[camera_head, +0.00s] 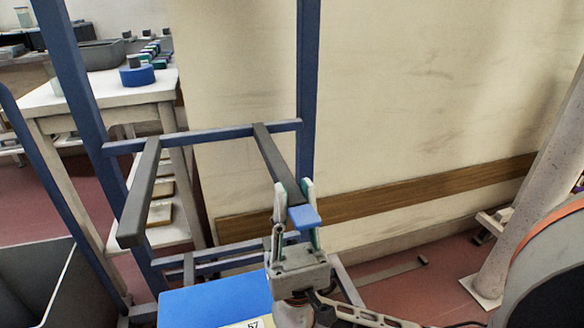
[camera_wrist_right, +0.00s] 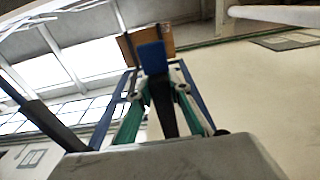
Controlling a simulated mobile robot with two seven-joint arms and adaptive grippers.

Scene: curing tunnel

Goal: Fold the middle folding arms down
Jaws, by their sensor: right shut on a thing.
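A blue metal rack frame (camera_head: 308,75) stands in front of me with a crossbar (camera_head: 215,134). Two dark folding arms stick out from the crossbar towards me: the left one (camera_head: 141,195) and the right one (camera_head: 270,152). The right folding arm has a blue end piece (camera_head: 304,216). My right gripper (camera_head: 302,190) is shut on the right folding arm near this end. In the right wrist view the blue end piece (camera_wrist_right: 152,57) and the dark bar (camera_wrist_right: 162,108) show between the fingers. Nothing holds the left folding arm. My left gripper is not in view.
A blue box (camera_head: 215,300) with a label lies below, left of my right gripper. A grey bin (camera_head: 40,285) stands at the lower left. A white table (camera_head: 95,92) with small items is behind the rack. A pale wall with a wooden rail (camera_head: 430,187) is behind.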

